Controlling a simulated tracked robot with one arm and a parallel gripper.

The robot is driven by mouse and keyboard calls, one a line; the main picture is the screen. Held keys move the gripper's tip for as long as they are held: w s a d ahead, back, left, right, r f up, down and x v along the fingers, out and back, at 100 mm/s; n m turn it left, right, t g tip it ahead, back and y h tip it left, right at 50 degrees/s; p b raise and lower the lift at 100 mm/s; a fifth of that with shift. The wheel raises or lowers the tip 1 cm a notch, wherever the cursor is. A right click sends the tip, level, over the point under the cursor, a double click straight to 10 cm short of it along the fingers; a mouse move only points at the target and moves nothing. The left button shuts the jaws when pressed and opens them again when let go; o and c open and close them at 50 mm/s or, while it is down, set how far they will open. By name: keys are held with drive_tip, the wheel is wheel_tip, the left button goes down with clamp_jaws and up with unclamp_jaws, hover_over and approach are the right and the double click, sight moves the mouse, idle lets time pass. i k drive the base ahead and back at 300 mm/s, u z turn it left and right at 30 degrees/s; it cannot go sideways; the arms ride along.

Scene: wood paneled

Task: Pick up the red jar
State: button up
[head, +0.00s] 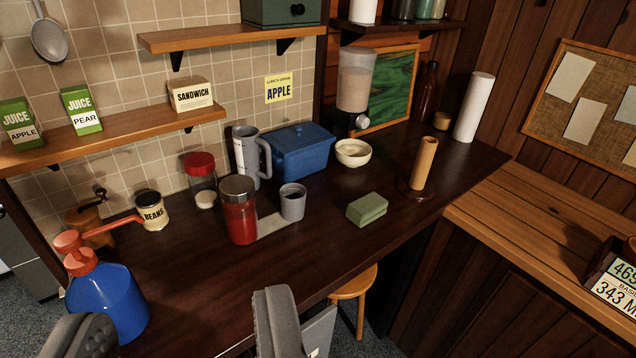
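A red jar (241,222) with a dark grey lid stands upright on the dark wooden counter (330,245), left of the picture's middle. Behind it to the left stands a clear jar (204,186) with a red lid and some pale contents at its bottom. My gripper (178,322) shows at the bottom edge with its two grey fingers wide apart. It is open and empty, in front of the red jar and apart from it.
A blue spray bottle (108,300) with a red nozzle stands left. A grey cup (292,204), a grey pitcher (245,157) and a blue box (303,152) are near the red jar. A green sponge (367,209) lies right. Counter in front of the jar is clear.

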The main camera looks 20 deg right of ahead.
sight(237, 192)
drive_tip(key=z, duration=0.4)
drive_tip(key=i, duration=1)
drive_tip(key=z, duration=0.45)
